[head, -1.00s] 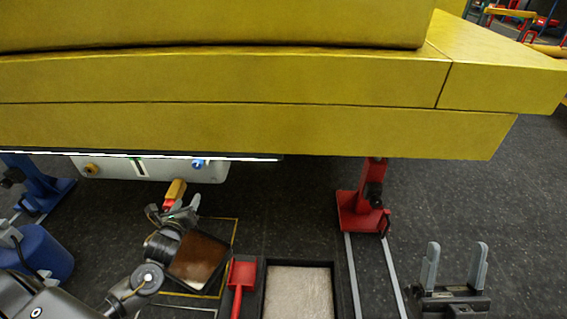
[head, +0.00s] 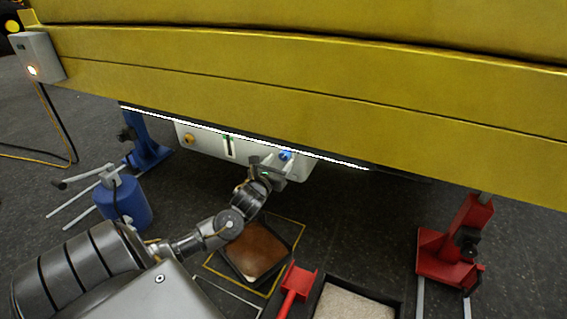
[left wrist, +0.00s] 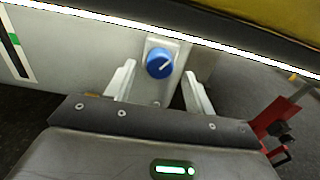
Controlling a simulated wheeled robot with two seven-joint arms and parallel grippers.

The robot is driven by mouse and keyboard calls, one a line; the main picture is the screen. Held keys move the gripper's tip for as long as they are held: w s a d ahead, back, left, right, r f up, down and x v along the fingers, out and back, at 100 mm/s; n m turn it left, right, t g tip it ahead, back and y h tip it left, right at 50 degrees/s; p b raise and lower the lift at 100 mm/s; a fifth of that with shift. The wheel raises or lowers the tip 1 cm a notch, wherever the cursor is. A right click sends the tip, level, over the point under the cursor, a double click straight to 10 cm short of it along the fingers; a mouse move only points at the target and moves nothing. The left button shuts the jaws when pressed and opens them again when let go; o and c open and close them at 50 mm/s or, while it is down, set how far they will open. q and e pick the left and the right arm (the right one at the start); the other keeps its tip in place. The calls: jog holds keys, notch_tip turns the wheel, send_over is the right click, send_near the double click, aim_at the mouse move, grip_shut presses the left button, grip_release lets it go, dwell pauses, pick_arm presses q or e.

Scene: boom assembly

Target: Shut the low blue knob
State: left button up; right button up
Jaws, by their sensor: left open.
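The low blue knob (head: 285,155) sits on the right part of a pale panel under the yellow boom. In the left wrist view, the blue knob (left wrist: 160,63) is round, on a light square plate, with a white mark slanting to the upper right. My left gripper (head: 273,168) is close in front of the panel at the knob. In the left wrist view, its open fingers (left wrist: 160,88) stand on either side of the knob, apart from it, with nothing between them. My right gripper is not in view.
The yellow boom (head: 300,95) hangs low above, edged by a bright strip. An orange knob (head: 188,138) is at the panel's left. A blue canister (head: 125,203), a brown-filled tray (head: 255,250) and a red stand (head: 455,250) are on the floor.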

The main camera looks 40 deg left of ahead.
aim_at(283, 158)
pick_arm(q)
jog(key=shift+b+x, duration=0.35)
jog(key=shift+x, duration=1.25)
jog(key=c, duration=1)
